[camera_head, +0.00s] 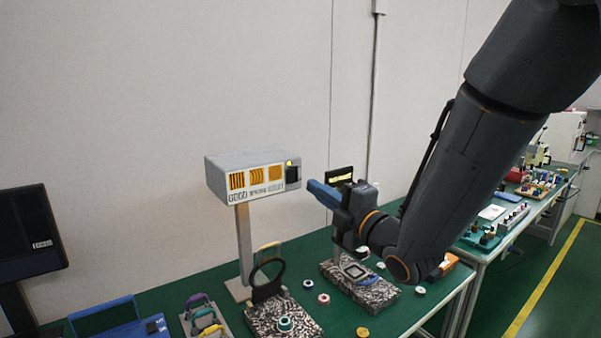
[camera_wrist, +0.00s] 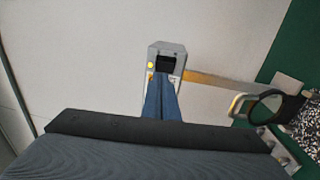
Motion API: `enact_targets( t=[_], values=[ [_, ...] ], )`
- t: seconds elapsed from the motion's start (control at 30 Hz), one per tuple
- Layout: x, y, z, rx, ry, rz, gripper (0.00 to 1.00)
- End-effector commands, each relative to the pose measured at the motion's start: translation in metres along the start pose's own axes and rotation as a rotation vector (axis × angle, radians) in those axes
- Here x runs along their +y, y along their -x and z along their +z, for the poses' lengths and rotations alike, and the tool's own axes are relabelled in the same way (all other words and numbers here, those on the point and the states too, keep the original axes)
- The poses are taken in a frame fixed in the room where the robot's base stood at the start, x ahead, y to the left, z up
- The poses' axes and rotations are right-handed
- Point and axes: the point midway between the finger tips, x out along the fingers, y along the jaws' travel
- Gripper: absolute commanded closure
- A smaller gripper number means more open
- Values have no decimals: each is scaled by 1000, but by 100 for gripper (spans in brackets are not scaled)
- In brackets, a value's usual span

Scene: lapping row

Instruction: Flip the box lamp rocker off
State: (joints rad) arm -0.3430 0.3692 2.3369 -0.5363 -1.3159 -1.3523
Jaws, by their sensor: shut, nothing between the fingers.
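The box lamp (camera_head: 258,176) is a light grey box on a post, with orange striped panels on its front. Its dark rocker (camera_head: 292,173) sits at the right end of the front, with a small lit yellow indicator above it. In the wrist view the rocker (camera_wrist: 167,63) is a black patch beside a yellow light. My gripper (camera_head: 312,186) is shut and empty, its blue fingers pointing at the rocker end of the box. In the wrist view the shut fingertips (camera_wrist: 161,82) lie just below the rocker and hide part of the front; I cannot tell whether they touch.
The green table (camera_head: 150,300) below holds granite-patterned blocks (camera_head: 372,290), a black ring stand (camera_head: 267,278) and several small round parts. A dark monitor (camera_head: 30,235) stands at the left.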

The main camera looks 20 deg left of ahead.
Motion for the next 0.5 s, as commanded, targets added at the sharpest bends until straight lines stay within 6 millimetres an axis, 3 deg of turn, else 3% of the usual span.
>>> enact_targets(
  t=[0.2, 0.5],
  values=[
    [2, -41, -1, 2, 0, -1, 100],
    [0, -67, 0, 0, 0, -1, 100]
  ],
)
